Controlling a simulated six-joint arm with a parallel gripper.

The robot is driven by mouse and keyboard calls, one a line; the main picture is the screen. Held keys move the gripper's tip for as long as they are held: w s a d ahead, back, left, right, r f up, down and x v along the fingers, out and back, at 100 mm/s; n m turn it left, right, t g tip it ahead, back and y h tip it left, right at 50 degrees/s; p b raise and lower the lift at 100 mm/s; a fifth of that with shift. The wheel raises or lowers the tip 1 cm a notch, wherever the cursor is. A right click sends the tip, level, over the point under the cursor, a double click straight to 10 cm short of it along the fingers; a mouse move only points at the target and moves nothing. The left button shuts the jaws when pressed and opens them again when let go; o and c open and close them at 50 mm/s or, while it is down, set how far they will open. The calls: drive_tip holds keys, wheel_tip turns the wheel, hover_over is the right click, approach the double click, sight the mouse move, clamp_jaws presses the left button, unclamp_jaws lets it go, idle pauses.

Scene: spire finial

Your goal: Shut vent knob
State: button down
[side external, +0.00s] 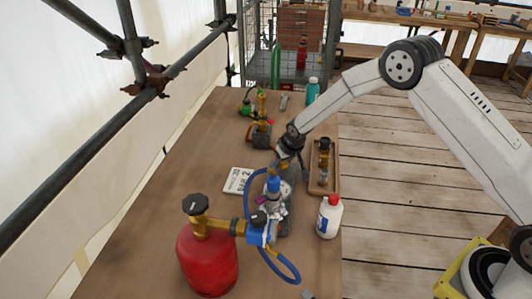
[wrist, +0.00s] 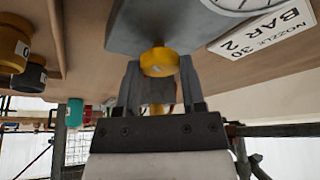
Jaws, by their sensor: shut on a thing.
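A yellow knob (wrist: 158,62), which looks like the vent knob, sticks out from a grey block (wrist: 170,25) in the wrist view. My gripper (wrist: 159,68) has one finger on each side of it and is shut on it. In the side view my gripper (side external: 285,160) is low over the middle of the bench, at the far end of the grey metal fitting with the blue cap (side external: 273,185). The knob is mostly hidden there by the gripper, and its turn position cannot be told.
A red gas bottle (side external: 208,260) with a black handwheel stands in front, joined to a blue regulator (side external: 262,231) and blue hose (side external: 288,269). A white bottle (side external: 329,217) and wooden tray (side external: 332,181) stand right. A printed card (side external: 238,181) lies left. Brass fittings (side external: 261,133) stand behind.

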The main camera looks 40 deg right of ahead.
drive_tip(key=shift+m, duration=0.4)
drive_tip(key=shift+w+a+m+g+h, duration=0.15)
drive_tip(key=shift+m+h, duration=0.4)
drive_tip(key=shift+m, duration=0.65)
drive_tip(key=shift+s+a+m+g+h, duration=0.15)
drive_tip(key=shift+m+h, duration=0.4)
drive_tip(key=shift+m, duration=0.65)
drive_tip(key=m+g+h, duration=0.1)
drive_tip(key=m, duration=0.4)
drive_tip(key=shift+w, duration=0.2)
drive_tip(key=shift+g, duration=0.3)
drive_tip(key=shift+c, duration=1)
unclamp_jaws()
drive_tip(key=v, duration=0.7)
drive_tip(key=shift+a+r, duration=0.25)
drive_tip(key=shift+r, duration=0.1)
